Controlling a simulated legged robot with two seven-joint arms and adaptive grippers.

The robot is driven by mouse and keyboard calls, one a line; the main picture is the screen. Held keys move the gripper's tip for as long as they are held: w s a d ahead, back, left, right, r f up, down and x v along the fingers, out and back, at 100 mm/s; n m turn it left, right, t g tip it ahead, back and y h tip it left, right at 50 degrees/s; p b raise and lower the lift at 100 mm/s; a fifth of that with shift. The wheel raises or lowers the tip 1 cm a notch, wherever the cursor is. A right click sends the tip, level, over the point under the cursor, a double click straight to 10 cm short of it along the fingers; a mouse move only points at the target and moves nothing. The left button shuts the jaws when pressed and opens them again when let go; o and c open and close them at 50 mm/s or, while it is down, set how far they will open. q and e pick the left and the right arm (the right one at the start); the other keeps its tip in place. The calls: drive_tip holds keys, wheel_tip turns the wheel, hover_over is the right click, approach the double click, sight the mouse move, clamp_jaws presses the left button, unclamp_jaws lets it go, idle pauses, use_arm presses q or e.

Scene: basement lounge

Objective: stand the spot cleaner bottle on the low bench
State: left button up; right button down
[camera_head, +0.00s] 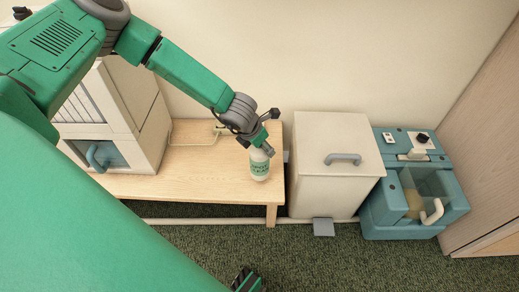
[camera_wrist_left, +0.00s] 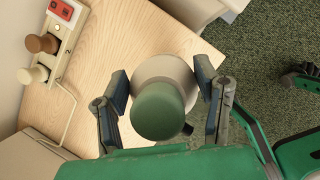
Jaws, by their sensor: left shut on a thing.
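The spot cleaner bottle (camera_head: 260,168) is white with a green label and stands upright at the right end of the low bench (camera_head: 205,172). In the left wrist view I look down on its round green cap (camera_wrist_left: 158,111) and pale shoulder. My left gripper (camera_head: 262,146) is shut on the bottle near its top; in the left wrist view its fingers (camera_wrist_left: 161,78) are on either side. The base looks at bench-top level, but I cannot tell if it touches. My right gripper (camera_head: 247,281) shows only partly, low over the carpet; its jaw state is unclear.
A white cabinet-like unit (camera_head: 132,105) fills the bench's left part. A power strip with plugs (camera_wrist_left: 50,45) lies by the wall. A white lidded bin (camera_head: 330,180) stands close to the bench's right end, with a teal cleaning machine (camera_head: 410,195) beyond. The bench middle is clear.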

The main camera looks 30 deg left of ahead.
use_arm(q)
wheel_tip(320, 180, down, 4)
drive_tip(key=shift+a+r+b, duration=0.1)
drive_tip(key=shift+r+b, duration=0.15)
drive_tip(key=shift+b, duration=0.45)
drive_tip(key=shift+f, duration=0.1)
drive_tip(key=shift+d, duration=0.3)
drive_tip(key=o, duration=1.7)
drive_tip(key=shift+a, duration=0.1)
drive_tip(key=shift+a+f, duration=0.1)
drive_tip(key=shift+a, duration=0.05)
